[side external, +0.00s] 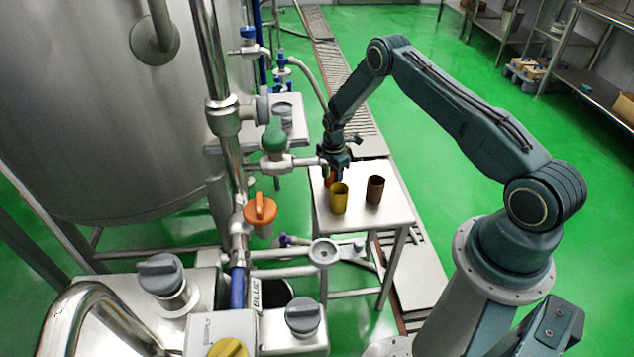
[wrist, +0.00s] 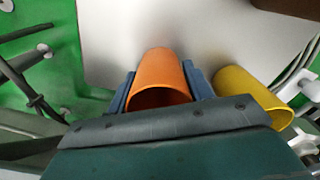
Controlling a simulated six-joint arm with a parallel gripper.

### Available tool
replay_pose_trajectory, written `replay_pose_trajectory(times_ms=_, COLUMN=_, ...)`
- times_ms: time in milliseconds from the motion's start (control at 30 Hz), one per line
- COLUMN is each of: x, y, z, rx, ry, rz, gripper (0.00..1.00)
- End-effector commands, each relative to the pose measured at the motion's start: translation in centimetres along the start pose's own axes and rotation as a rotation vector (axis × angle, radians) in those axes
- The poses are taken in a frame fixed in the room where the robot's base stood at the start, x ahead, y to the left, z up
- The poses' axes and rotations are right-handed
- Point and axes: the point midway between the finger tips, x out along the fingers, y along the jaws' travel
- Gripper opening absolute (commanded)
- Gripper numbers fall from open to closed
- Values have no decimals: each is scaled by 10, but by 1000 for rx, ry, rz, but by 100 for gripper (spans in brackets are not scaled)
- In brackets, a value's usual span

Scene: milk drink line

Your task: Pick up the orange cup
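The orange cup (wrist: 161,68) is between the two fingers of my gripper (wrist: 162,88) in the wrist view. One finger lies close along each side of it, with no clear gap. I cannot tell whether they press on it. In the side external view only a small part of the orange cup (side external: 331,177) shows, below my gripper (side external: 335,168) and partly behind the yellow cup. I cannot tell whether it rests on the table.
The yellow cup (side external: 339,200) stands just in front of the orange one, and to its right in the wrist view (wrist: 248,94). A brown cup (side external: 375,190) stands to the right on the metal table (side external: 385,215). Pipes and valves (side external: 273,140) stand close on the left.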

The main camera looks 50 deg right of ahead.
Motion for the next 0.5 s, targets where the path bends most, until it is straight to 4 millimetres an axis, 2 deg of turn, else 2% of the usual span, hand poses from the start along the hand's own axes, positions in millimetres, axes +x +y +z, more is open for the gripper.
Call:
replay_pose_trajectory(times_ms=33, x=0, y=0, z=0, rx=0, ry=0, rz=0, gripper=41)
replay_pose_trajectory(times_ms=100, x=0, y=0, z=0, rx=0, ry=0, rz=0, gripper=27)
replay_pose_trajectory(times_ms=133, x=0, y=0, z=0, rx=0, ry=0, rz=0, gripper=25)
replay_pose_trajectory(times_ms=500, x=-2, y=0, z=0, rx=0, ry=0, rz=0, gripper=24)
